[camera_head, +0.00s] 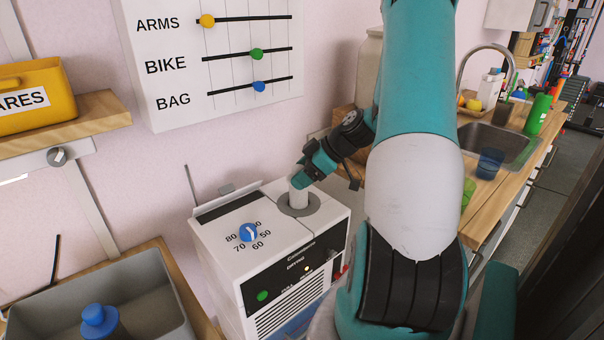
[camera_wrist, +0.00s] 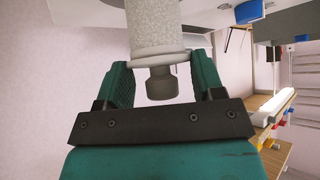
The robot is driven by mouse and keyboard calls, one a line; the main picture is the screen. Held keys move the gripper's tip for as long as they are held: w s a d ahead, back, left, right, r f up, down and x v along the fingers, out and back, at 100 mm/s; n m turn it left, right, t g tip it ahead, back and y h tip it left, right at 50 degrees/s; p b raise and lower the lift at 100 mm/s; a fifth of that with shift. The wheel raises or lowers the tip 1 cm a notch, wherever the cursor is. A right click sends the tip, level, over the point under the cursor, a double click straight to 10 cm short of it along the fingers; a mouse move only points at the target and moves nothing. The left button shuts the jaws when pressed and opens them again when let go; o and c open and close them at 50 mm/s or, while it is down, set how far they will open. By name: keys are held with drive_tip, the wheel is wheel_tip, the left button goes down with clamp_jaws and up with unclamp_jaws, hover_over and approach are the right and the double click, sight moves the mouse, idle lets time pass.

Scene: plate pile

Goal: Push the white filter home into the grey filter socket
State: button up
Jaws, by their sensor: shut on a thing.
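The white filter (camera_head: 298,196) stands upright at the grey filter socket (camera_head: 312,206) on top of the white machine. Its lower end is inside or against the socket; how deep it sits I cannot tell. My gripper (camera_head: 301,181) is above the socket, with its teal fingers on the filter's upper part. In the wrist view my gripper (camera_wrist: 160,85) has a finger on each side of the filter (camera_wrist: 156,35), which shows a speckled pale body and a grey knob between the fingers. The fingers hide part of the filter in the head view.
The machine has a blue dial (camera_head: 248,232) and a raised lid edge (camera_head: 226,199) behind. A wooden counter with a sink (camera_head: 478,142) is on the right.

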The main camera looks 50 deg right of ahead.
drive_tip(key=shift+f+b, duration=2.9)
drive_tip(key=shift+f, duration=0.35)
drive_tip(key=o, duration=1.3)
drive_tip(key=v, duration=1.7)
drive_tip(key=shift+s+d+r, duration=0.1)
drive_tip(key=shift+d+r, duration=0.05)
drive_tip(key=shift+r, duration=0.1)
wheel_tip(320, 180, up, 2)
drive_tip(key=g+y+p, duration=0.1)
drive_tip(key=g, duration=0.1)
hover_over(303, 194)
drive_tip(key=s+a, duration=0.2)
drive_tip(key=a, duration=0.1)
drive_tip(key=w+a+r+g, duration=0.2)
drive_tip(key=a+g, duration=0.1)
drive_tip(key=a, duration=1.2)
drive_tip(key=s+a+g, duration=0.1)
drive_tip(key=s+a, duration=0.3)
drive_tip(key=a, duration=0.2)
drive_tip(key=s+a+g+p, duration=0.1)
drive_tip(key=s+a, duration=0.3)
drive_tip(key=a, duration=0.3)
drive_tip(key=s+a+n+g+h+p, duration=0.1)
drive_tip(key=s+a, duration=0.4)
drive_tip(key=a, duration=0.1)
drive_tip(key=shift+a+r, duration=0.15)
drive_tip(key=shift+r, duration=0.05)
